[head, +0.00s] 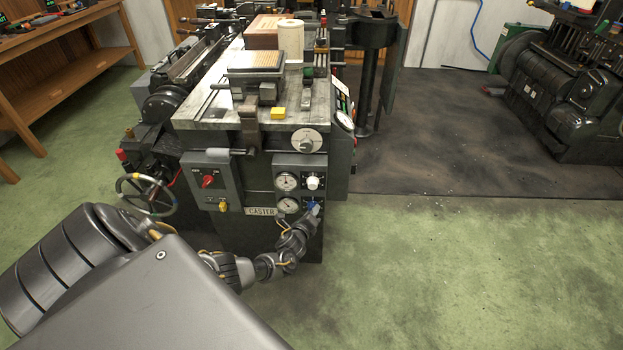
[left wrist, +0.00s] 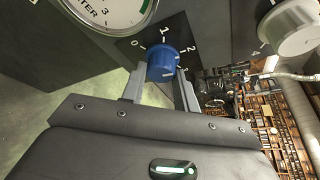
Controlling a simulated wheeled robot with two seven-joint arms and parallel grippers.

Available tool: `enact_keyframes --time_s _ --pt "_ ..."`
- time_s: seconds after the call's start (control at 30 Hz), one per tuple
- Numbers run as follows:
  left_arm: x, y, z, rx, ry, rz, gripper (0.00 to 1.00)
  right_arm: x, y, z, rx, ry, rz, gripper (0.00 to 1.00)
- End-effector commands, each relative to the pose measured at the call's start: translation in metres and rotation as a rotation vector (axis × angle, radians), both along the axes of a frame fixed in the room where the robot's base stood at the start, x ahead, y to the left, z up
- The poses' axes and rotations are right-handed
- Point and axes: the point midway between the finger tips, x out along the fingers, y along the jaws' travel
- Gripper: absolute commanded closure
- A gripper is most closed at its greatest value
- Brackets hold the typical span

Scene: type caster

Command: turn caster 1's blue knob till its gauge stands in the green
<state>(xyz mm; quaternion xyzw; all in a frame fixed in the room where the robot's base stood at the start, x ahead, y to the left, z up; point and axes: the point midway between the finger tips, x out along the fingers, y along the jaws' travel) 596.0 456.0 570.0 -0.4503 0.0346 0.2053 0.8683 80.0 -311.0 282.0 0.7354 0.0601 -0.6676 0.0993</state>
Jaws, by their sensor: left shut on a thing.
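Caster 1 (head: 225,228) is the dark machine with a CASTER plate on its front. Its blue knob (head: 315,206) sits low on the front panel, beside the lower round gauge (head: 288,205). In the left wrist view the blue knob (left wrist: 163,62) stands on a black plate marked 0 to 3. My left gripper (left wrist: 160,88) has one finger on each side of the knob and is shut on it; in the head view the gripper (head: 310,213) reaches it from below. The gauge (left wrist: 108,12) is cut off in the wrist view, showing part of a green band; its needle cannot be read.
A white knob (head: 312,183) and an upper gauge (head: 286,182) sit just above the blue knob. A red switch (head: 208,181) is on a box to the left, near a handwheel (head: 146,194). The green floor (head: 450,270) at right is clear.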

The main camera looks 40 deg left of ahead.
Motion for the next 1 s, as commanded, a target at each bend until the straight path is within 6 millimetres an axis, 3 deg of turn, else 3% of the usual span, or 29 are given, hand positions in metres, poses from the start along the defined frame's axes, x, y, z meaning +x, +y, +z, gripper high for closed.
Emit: enact_keyframes --time_s 0.07,0.1,0.23,0.63,1.0 --pt "0.0 -0.001 -0.001 -0.001 0.002 -0.001 0.93 0.0 0.0 0.0 0.0 0.0 0.0 0.64" --pt "0.0 -0.001 -0.001 -0.001 0.002 -0.001 0.65 0.0 0.0 0.0 0.0 0.0 0.0 0.64" --pt "0.0 -0.001 -0.001 -0.001 0.0 -0.001 0.48 0.0 0.001 0.0 0.001 -0.001 0.0 0.64" --pt "-0.009 -0.004 0.004 0.0 0.0 -0.001 0.48 0.001 0.003 0.006 0.004 -0.001 -0.001 0.64" --pt "-0.074 -0.027 0.021 -0.002 0.001 -0.002 0.48 -0.006 0.026 0.024 0.035 0.003 -0.006 0.64"
